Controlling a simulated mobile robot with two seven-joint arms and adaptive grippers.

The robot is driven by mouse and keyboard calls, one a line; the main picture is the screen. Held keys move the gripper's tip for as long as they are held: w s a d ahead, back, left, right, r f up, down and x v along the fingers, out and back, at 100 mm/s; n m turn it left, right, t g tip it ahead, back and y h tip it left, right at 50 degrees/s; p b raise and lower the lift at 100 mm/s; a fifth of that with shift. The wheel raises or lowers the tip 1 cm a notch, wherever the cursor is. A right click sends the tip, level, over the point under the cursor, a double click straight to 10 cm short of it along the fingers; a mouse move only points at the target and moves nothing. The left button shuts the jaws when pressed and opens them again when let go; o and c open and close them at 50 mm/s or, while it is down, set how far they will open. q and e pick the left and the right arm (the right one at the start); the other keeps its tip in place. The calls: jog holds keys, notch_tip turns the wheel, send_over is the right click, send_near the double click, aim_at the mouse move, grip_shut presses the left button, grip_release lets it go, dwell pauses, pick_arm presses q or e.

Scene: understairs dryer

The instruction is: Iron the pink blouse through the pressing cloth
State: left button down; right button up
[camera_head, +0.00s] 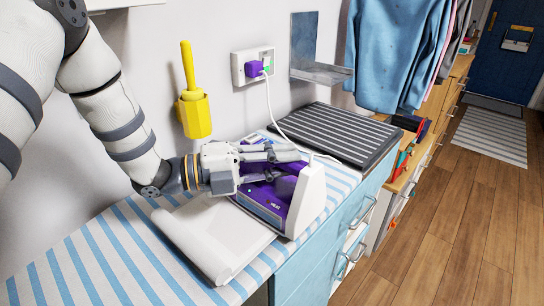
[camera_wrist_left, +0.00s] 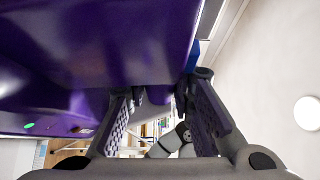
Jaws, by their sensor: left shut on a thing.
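A purple and white iron (camera_head: 265,203) is on the blue-and-white striped ironing surface (camera_head: 95,265). My left gripper (camera_head: 285,163) is shut on the upper part of the iron, reaching in from the left. The left wrist view shows the purple body (camera_wrist_left: 95,45) close above the fingers (camera_wrist_left: 165,115), with a small green light. I cannot tell exactly which part the fingers grip. A white cloth with a rolled edge (camera_head: 205,240), seemingly the pressing cloth, lies just left of the iron. The pink blouse cannot be made out on the board. My right gripper is not in view.
A white cord runs from a purple plug (camera_head: 255,69) in the wall socket past the iron. A dark ribbed mat (camera_head: 335,133) lies behind it. A yellow holder (camera_head: 194,115) hangs on the wall. Blue clothes (camera_head: 395,50) and a pink garment edge hang at the back. The left board is clear.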

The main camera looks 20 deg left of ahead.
aim_at(293, 170)
pick_arm(q)
jog(key=shift+s+d+r, duration=0.1)
jog(key=shift+s+d, duration=0.15)
jog(key=shift+d, duration=0.45)
jog(key=shift+s+d, duration=0.2)
jog(key=shift+d, duration=0.45)
jog(key=shift+d, duration=0.1)
jog(key=shift+d, duration=0.35)
jog(key=shift+s, duration=0.15)
jog(key=shift+s+a, duration=0.3)
jog(key=shift+s, duration=0.45)
jog(key=shift+s+a, duration=0.3)
jog(key=shift+s, duration=0.45)
jog(key=shift+s+a, duration=0.3)
jog(key=shift+s, duration=0.45)
jog(key=shift+w+a, duration=0.25)
jog(key=shift+a, duration=0.55)
jog(key=shift+w+a, duration=0.25)
jog(key=shift+a, duration=0.55)
jog(key=shift+w+a, duration=0.25)
jog(key=shift+a, duration=0.55)
